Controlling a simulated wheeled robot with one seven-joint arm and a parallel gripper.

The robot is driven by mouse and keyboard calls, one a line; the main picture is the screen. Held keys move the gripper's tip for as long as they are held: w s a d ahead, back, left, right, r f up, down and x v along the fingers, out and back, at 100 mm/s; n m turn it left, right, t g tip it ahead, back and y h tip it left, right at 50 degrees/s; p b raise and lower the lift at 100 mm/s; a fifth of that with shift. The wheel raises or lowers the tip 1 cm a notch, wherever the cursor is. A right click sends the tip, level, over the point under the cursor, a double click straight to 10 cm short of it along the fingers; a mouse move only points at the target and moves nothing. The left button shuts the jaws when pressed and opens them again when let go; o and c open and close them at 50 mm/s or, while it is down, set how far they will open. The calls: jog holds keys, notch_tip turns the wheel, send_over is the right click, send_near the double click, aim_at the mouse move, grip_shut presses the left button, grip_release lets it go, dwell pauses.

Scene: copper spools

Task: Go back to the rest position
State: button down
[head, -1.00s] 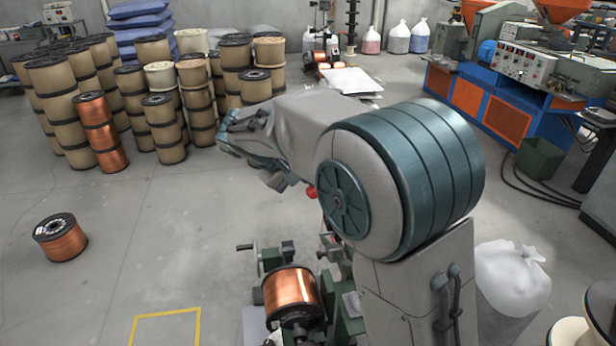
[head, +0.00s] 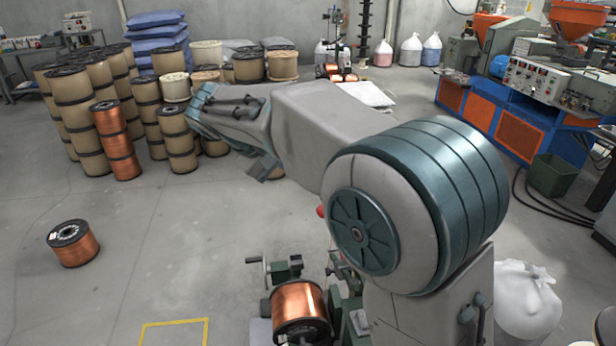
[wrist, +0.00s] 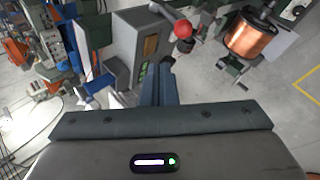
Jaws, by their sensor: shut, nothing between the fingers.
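My gripper (wrist: 160,85) shows in the wrist view with its fingers together and nothing between them. In the head view my arm is raised and folded across the middle, and the fingertips cannot be made out there. A copper spool (head: 299,308) sits on the green winding machine (head: 350,318) below my arm. The same spool shows at the upper right of the wrist view (wrist: 255,40), apart from my gripper. A red ball knob (wrist: 183,29) on a lever stands beyond the fingers.
A lone copper spool (head: 76,245) lies on the floor at left. Stacked spools (head: 75,105) stand at the back left. A yellow floor marking (head: 175,323) is at the front. A blue and orange machine (head: 520,110) and a white sack (head: 527,300) are at right.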

jog(key=shift+v, duration=0.75)
jog(key=s+d+f+m+y, duration=0.2)
jog(key=s+d+f, duration=0.2)
jog(key=s+d, duration=0.2)
jog(key=s+d+f+m+g+y, duration=0.1)
jog(key=s+d+f, duration=0.3)
jog(key=s, duration=0.5)
jog(key=s+d+f+m+g+y+p, duration=0.1)
jog(key=s+d+f+m+y, duration=0.3)
jog(key=s+d, duration=0.3)
jog(key=shift+s+d, duration=0.15)
jog(key=shift+d, duration=0.6)
